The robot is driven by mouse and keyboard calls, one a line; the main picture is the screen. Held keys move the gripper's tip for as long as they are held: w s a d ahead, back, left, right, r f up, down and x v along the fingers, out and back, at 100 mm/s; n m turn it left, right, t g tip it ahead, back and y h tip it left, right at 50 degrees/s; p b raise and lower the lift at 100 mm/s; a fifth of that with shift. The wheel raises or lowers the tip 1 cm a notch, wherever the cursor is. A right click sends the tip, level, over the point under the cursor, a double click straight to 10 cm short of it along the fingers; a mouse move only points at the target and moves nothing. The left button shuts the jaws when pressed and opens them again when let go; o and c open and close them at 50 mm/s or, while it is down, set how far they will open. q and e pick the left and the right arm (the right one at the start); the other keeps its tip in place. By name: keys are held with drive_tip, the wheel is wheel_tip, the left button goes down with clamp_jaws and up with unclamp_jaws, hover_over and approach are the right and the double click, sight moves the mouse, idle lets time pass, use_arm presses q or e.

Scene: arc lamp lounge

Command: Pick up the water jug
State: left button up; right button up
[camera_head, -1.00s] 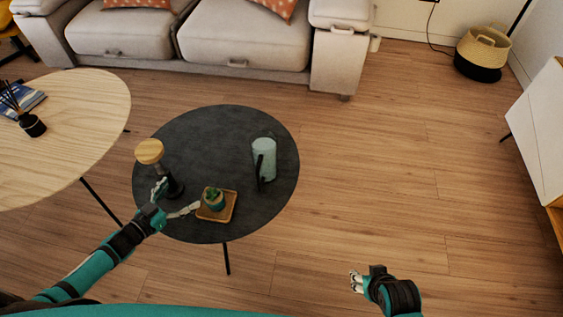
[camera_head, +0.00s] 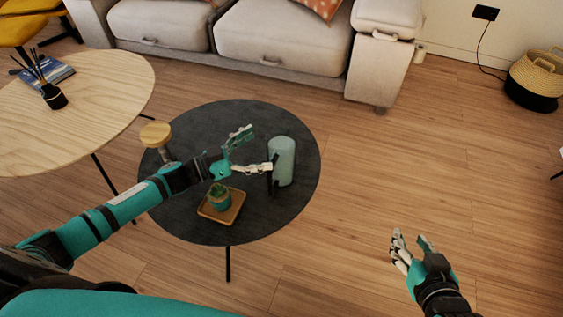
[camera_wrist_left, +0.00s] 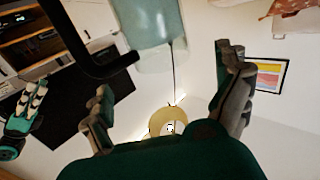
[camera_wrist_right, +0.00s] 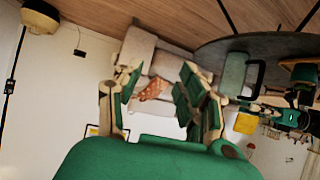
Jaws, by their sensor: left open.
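The water jug (camera_head: 284,158) is a pale green cylinder standing upright on the dark round table (camera_head: 225,122). Its black handle (camera_head: 272,179) faces toward me and slightly left. My left gripper (camera_head: 256,151) is open and empty just left of the jug, one finger reaching close to the handle; contact cannot be told. In the left wrist view the jug (camera_wrist_left: 152,28) and its handle (camera_wrist_left: 92,58) lie beyond the spread fingers (camera_wrist_left: 168,95). My right gripper (camera_head: 411,243) is open and empty over the floor. The jug (camera_wrist_right: 234,74) also shows in the right wrist view.
A succulent pot (camera_head: 219,195) on a square wooden tray (camera_head: 231,214) stands below my left forearm. A wooden-topped object (camera_head: 155,134) stands at the table's left, partly hidden by my arm. A light wooden table (camera_head: 110,80) is further left.

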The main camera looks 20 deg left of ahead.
sight(281, 138)
use_arm(q)
drive_tip(key=shift+x, duration=1.3)
drive_tip(key=b+x, duration=0.1)
drive_tip(key=x, duration=0.2)
drive_tip(key=shift+w+d+f+b, duration=0.15)
drive_tip(key=shift+w+b, duration=0.25)
drive_tip(key=shift+w, duration=0.05)
drive_tip(key=shift+w+d, duration=0.25)
drive_tip(key=shift+d, duration=0.05)
drive_tip(key=c, duration=1.5)
drive_tip(key=shift+r, duration=0.2)
drive_tip(key=shift+c, duration=0.7)
use_arm(e)
drive_tip(key=w+a+r+t+y, duration=0.1)
drive_tip(key=w+r+t, duration=0.3)
drive_tip(key=r, duration=0.4)
drive_tip(key=shift+a+t+y, duration=0.3)
drive_tip(key=shift+a+t, duration=0.3)
drive_tip(key=shift+t, duration=0.1)
use_arm(q)
drive_tip(key=shift+r, duration=0.1)
